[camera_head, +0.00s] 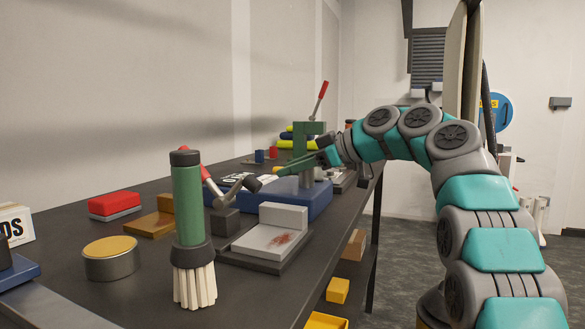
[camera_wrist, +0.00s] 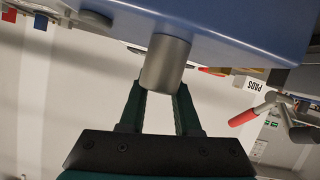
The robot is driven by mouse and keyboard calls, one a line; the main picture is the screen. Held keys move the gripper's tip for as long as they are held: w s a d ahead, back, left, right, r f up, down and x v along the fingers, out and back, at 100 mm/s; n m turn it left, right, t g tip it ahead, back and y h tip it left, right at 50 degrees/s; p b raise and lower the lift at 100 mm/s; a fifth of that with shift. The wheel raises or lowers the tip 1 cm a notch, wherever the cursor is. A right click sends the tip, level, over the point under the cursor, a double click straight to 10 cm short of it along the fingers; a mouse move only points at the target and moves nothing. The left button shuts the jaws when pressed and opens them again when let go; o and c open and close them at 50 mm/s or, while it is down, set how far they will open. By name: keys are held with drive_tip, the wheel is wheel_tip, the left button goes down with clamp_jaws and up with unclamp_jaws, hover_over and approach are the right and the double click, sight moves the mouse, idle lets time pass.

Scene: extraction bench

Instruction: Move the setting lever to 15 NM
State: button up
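The setting lever cannot be singled out with certainty, and no 15 NM mark is legible. A blue-based device (camera_head: 312,201) with a green upright frame (camera_head: 313,131) stands on the bench. A grey cylinder (camera_head: 307,178) rises from its base. My gripper (camera_head: 290,168) reaches in from the right at this cylinder. In the wrist view, which looks upside down, the blue base (camera_wrist: 235,35) fills the top and the grey cylinder (camera_wrist: 165,63) hangs from it. The dark green fingers of my gripper (camera_wrist: 160,95) are apart, near the cylinder's end; contact is unclear.
A red-handled lever (camera_head: 212,180) stands left of the blue base; another red handle (camera_head: 320,97) rises behind. A green-handled brush (camera_head: 189,205), a round tin (camera_head: 111,260), a red-topped block (camera_head: 114,204) and a stained grey block (camera_head: 270,239) occupy the near bench.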

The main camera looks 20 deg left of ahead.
clamp_jaws()
drive_tip(key=shift+w+d, duration=0.1)
idle(0.8)
